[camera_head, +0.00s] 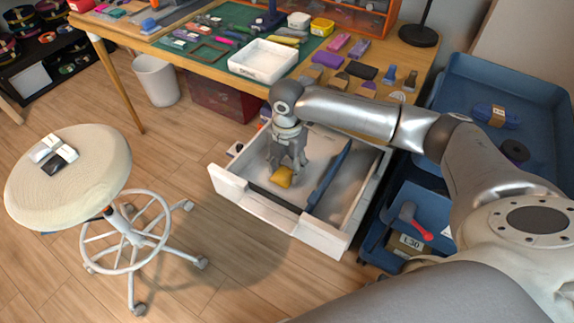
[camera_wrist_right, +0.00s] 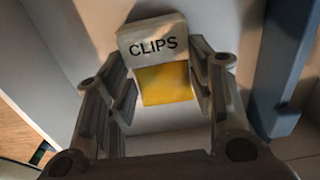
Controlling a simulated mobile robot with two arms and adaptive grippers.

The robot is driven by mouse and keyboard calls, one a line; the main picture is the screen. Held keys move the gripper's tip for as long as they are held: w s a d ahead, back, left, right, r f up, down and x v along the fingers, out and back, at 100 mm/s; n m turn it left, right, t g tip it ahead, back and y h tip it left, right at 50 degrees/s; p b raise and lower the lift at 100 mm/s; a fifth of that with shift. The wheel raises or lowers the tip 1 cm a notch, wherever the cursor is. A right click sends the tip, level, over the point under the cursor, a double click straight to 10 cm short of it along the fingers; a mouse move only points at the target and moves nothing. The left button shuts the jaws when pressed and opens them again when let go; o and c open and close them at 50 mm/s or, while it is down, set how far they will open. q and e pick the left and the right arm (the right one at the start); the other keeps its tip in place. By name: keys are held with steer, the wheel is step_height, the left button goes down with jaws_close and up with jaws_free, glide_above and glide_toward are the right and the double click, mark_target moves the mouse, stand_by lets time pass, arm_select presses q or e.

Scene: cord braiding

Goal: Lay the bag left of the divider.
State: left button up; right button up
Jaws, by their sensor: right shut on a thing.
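The bag (camera_head: 282,177) is small and yellow. In the right wrist view the bag (camera_wrist_right: 166,84) has a pale header (camera_wrist_right: 152,40) reading "CLIPS". My right gripper (camera_head: 286,166) points down into the open white drawer (camera_head: 318,236) and is shut on the bag, which shows between its fingers (camera_wrist_right: 166,92). The blue divider (camera_head: 329,179) runs front to back in the drawer and also stands at the right of the wrist view (camera_wrist_right: 284,62). The bag is on the divider's left side. I cannot tell whether it touches the drawer floor. My left gripper is not in view.
The workbench (camera_head: 224,72) above the drawer carries a white tray (camera_head: 263,61) and several small items. A round stool (camera_head: 100,190) stands at the left, and a blue cart (camera_head: 470,85) at the right. The drawer's compartment right of the divider looks empty.

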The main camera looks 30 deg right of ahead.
mark_target(287, 169)
steer(key=o, duration=0.7)
steer(key=shift+f, duration=0.15)
steer(key=o, duration=0.4)
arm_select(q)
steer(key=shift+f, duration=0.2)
arm_select(e)
steer(key=shift+r, duration=0.3)
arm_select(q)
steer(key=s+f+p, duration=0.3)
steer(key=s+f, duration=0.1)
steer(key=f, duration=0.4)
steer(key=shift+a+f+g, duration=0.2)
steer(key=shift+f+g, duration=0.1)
arm_select(e)
steer(key=shift+r, duration=5.85)
